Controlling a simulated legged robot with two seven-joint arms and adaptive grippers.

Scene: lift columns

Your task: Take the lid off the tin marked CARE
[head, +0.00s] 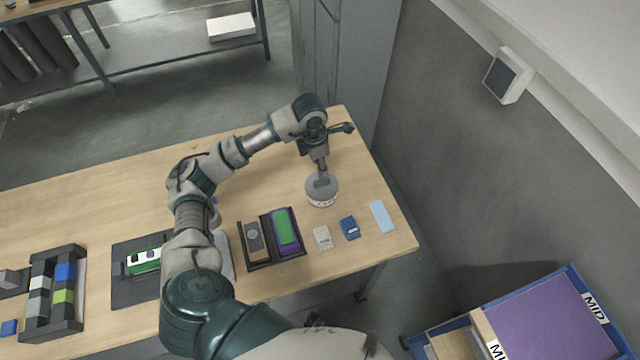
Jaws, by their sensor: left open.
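A round tin (322,201) with a grey top and a white label band stands on the wooden table near its right end. The dark lettering on the label is too small to read surely. My left arm reaches over the table, and my left gripper (321,180) points down at the tin's top. Its jaws are open and partly cover the lid (312,188). I cannot tell whether the fingers touch the lid. The lid appears to sit on the tin. My right gripper is not in view.
In front of the tin are a dark tray (274,264) with a green and purple block, a pale packet (322,237), a blue item (350,228) and a light blue card (382,216). A sorting rack (53,329) stands left. A wall (470,150) rises right.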

